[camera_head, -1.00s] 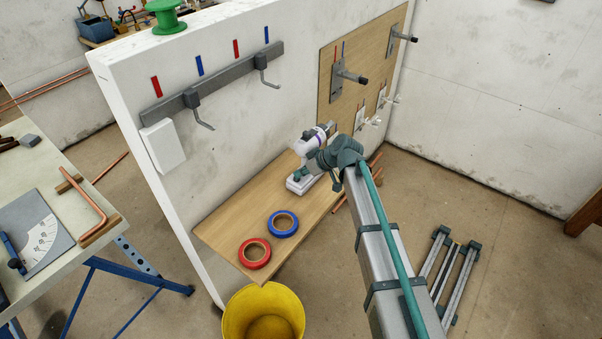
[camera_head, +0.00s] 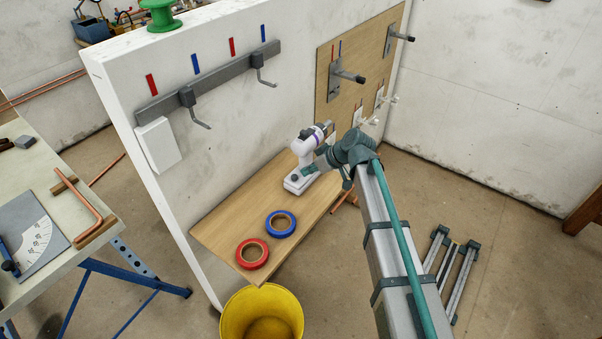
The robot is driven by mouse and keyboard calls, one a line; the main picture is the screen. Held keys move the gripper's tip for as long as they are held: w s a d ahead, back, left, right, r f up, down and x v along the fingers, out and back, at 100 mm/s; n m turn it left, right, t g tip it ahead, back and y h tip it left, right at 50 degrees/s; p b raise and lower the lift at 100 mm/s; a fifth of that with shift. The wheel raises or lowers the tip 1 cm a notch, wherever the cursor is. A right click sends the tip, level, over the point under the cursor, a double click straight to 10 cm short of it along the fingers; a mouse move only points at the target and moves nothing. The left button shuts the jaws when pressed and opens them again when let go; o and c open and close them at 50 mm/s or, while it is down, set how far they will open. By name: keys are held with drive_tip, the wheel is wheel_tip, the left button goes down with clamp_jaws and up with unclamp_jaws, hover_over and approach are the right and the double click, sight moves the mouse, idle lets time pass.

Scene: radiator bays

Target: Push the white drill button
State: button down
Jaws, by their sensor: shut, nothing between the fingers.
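The white drill (camera_head: 303,147) stands upright on its base on the wooden shelf, near the wall. It has a purple band and a dark front end. Its button is too small to make out. My gripper (camera_head: 308,171) is shut and empty, reaching from the right with its tip at the drill's lower handle, just above the base. I cannot tell whether it touches the drill. The gripper hides a little of the drill's right side.
Blue tape (camera_head: 281,224) and red tape (camera_head: 252,253) lie on the wooden shelf (camera_head: 222,221) left of the drill. A yellow bucket (camera_head: 232,321) stands below. A hook rail (camera_head: 215,84) and a wooden board with pipe stubs (camera_head: 366,45) are on the wall above.

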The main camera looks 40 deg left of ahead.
drive_tip(key=shift+p+v, duration=0.3)
drive_tip(key=shift+v, duration=2.2)
drive_tip(key=shift+a+r, duration=0.1)
drive_tip(key=s+d+f+m+h, duration=0.35)
drive_tip(key=d+f+m, duration=0.25)
drive_tip(key=d+f, duration=0.9)
drive_tip(key=s+d+f+m+h, duration=0.3)
drive_tip(key=s+d+f+m, duration=0.25)
drive_tip(key=d+f, duration=1)
drive_tip(key=s+d+f+m+g+h, duration=0.1)
drive_tip(key=s+d+f, duration=0.4)
drive_tip(key=s+d, duration=0.8)
drive_tip(key=s+d+f+m+g+h, duration=0.1)
drive_tip(key=s+d+f+m+g, duration=0.3)
drive_tip(key=s+d, duration=0.8)
wheel_tip(320, 180, down, 3)
drive_tip(key=shift+s+d+r+m+g, duration=0.15)
drive_tip(key=shift+s+d+m+g, duration=0.25)
drive_tip(key=shift+s, duration=0.7)
